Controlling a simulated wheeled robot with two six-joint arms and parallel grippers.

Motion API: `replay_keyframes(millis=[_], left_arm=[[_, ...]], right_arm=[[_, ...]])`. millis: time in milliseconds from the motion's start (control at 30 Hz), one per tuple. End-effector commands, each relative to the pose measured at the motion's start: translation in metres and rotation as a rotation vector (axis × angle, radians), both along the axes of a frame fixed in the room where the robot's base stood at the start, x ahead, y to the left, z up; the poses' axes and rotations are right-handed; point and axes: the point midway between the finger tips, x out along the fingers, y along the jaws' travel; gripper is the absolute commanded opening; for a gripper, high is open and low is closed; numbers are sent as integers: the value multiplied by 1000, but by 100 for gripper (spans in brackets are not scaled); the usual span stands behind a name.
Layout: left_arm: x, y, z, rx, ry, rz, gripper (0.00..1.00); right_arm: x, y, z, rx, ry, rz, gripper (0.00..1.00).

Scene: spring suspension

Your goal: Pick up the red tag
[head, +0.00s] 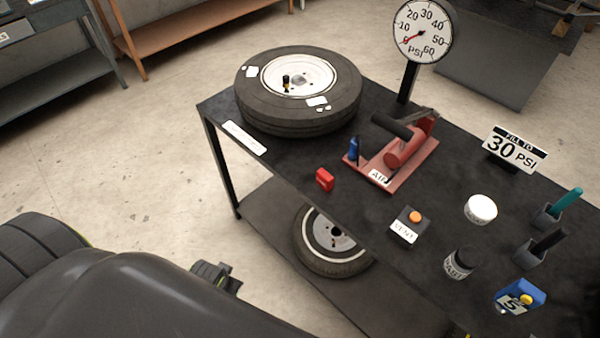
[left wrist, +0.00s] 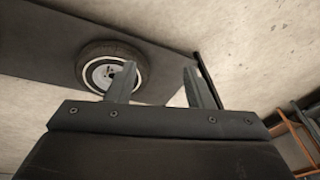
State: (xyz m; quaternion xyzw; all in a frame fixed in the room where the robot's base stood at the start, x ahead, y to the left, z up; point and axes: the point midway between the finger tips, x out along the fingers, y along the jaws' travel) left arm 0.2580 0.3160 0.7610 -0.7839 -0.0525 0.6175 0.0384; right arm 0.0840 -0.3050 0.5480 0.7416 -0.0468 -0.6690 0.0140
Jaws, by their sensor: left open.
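The red tag (head: 325,179) is a small red block on the black table top, near its front edge, left of the red air pump. It does not show in the left wrist view. My left gripper (left wrist: 159,70) is open, with nothing between its fingers. In the head view its dark end (head: 216,275) is low, in front of the table and apart from it, below and left of the red tag. My right gripper is in neither view.
A tire (head: 258,110) lies at the table's back left, with a white label strip (head: 245,138) beside it. The red pump (head: 405,150), gauge (head: 422,32) and vent box (head: 407,222) stand to the right. Another wheel (head: 333,268) is on the lower shelf, also in the left wrist view (left wrist: 90,75).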

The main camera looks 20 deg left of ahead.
Motion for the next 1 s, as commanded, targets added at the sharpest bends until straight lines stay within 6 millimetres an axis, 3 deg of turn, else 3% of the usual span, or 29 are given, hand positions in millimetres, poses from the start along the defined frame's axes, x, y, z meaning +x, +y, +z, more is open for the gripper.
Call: replay_keyframes(millis=[33, 167, 300, 467, 767, 1000], left_arm=[[8, -1, 29, 5, -13, -16, 47], [27, -8, 87, 18, -21, -84, 47], [62, -21, 143, 42, -1, -269, 47], [109, -36, 165, 69, 57, -540, 47], [216, -74, 196, 110, 159, -1113, 47], [294, -110, 241, 136, 229, -1588, 47]], right_arm=[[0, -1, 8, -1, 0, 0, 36], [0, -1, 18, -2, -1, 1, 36], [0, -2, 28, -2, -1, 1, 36], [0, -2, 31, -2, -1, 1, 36], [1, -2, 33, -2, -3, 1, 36], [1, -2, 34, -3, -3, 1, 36]])
